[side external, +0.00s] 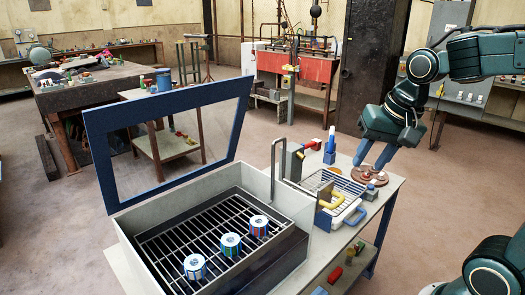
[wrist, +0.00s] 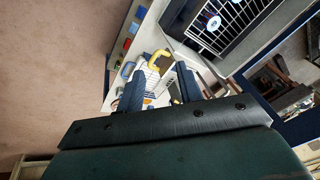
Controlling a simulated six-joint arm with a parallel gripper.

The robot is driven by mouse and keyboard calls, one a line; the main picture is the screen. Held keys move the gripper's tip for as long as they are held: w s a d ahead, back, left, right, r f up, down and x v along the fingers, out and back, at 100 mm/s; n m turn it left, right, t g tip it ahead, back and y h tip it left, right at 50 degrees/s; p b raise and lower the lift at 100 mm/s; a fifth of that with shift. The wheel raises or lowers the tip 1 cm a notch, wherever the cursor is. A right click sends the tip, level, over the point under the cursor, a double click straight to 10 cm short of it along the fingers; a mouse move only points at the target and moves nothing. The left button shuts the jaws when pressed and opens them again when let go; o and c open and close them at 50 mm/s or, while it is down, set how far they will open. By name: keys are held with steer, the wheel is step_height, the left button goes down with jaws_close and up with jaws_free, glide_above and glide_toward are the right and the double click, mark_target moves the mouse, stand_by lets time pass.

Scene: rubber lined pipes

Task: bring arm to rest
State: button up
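My gripper (side external: 376,164) hangs at the right in the side external view, over the right part of the worktable. Its two dark blue fingers also show in the wrist view (wrist: 161,82), spread apart with nothing between them. The gripper is open and empty. In the side external view its fingertips look near a round brown base (side external: 369,176) on the tabletop; I cannot tell the exact gap.
An open box (side external: 135,241) with a raised blue-framed lid (side external: 92,150) holds a grate and three striped cylinders (side external: 230,243). Beside it are a wire rack (side external: 318,182), a yellow handle (side external: 333,196) and a blue-white bottle (side external: 330,146). Open floor lies beyond the table.

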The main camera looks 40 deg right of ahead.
steer(key=s+a+n+t, duration=0.1)
steer(key=s+a+n, duration=0.3)
steer(key=s+n, duration=0.4)
steer(key=shift+s+a+n+t, duration=0.25)
steer(key=shift+a+n+t, duration=0.15)
steer(key=shift+n, duration=0.1)
